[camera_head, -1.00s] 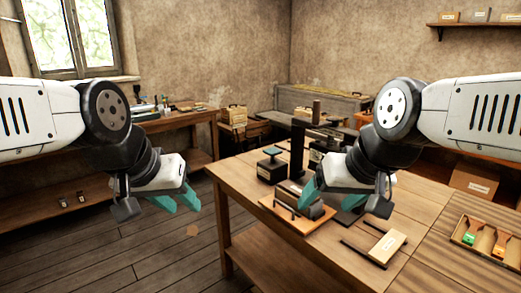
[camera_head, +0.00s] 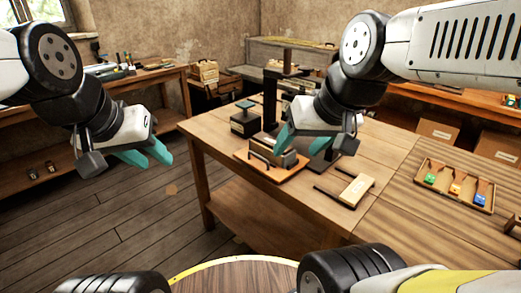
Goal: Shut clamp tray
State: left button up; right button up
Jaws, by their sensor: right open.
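A dark press with an upright column (camera_head: 270,98) stands on the wooden workbench. At its foot is a wooden board (camera_head: 290,176) carrying a dark clamp-like fixture with a bar handle (camera_head: 263,160). To its right a pale wooden block with a label (camera_head: 356,190) lies with two dark rails reaching left from it; I cannot tell which of these is the clamp tray. My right gripper (camera_head: 284,140) is open, its teal finger in front of the fixture and partly hiding it; contact cannot be told. My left gripper (camera_head: 147,158) is open and empty over the floor, left of the bench.
A dark box with a green top (camera_head: 245,118) stands behind the board. A shallow tray (camera_head: 428,184) with green, orange and blue items lies at the bench's right. The bench top (camera_head: 395,150) is clear between them. A round wooden top (camera_head: 235,277) shows at the bottom.

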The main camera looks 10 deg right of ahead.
jog(key=shift+w+n, duration=0.3)
jog(key=shift+w, duration=0.05)
jog(key=c, duration=0.4)
jog(key=w+n, duration=0.2)
jog(key=w+f+n+g+h, duration=0.1)
jog(key=w+n, duration=0.1)
jog(key=w+f+n+g+h, duration=0.1)
jog(key=w, duration=0.1)
jog(key=shift+a+n, duration=0.4)
grip_shut()
jog(key=w+a+f+n+g+h, duration=0.1)
jog(key=w+a+f+n+h, duration=0.1)
jog(key=w+a+f+n, duration=0.55)
jog(key=w+a+f+n+h, duration=0.2)
jog(key=w+a+f+n, duration=0.2)
jog(key=w+f+n, duration=0.55)
jog(key=shift+n, duration=0.7)
jog(key=shift+w+d+f, duration=1)
jog(key=shift+f, duration=0.35)
jog(key=shift+w+d+f, duration=1.05)
jog(key=shift+f, duration=0.25)
jog(key=shift+w+d+f, duration=1)
jog(key=shift+f, duration=0.35)
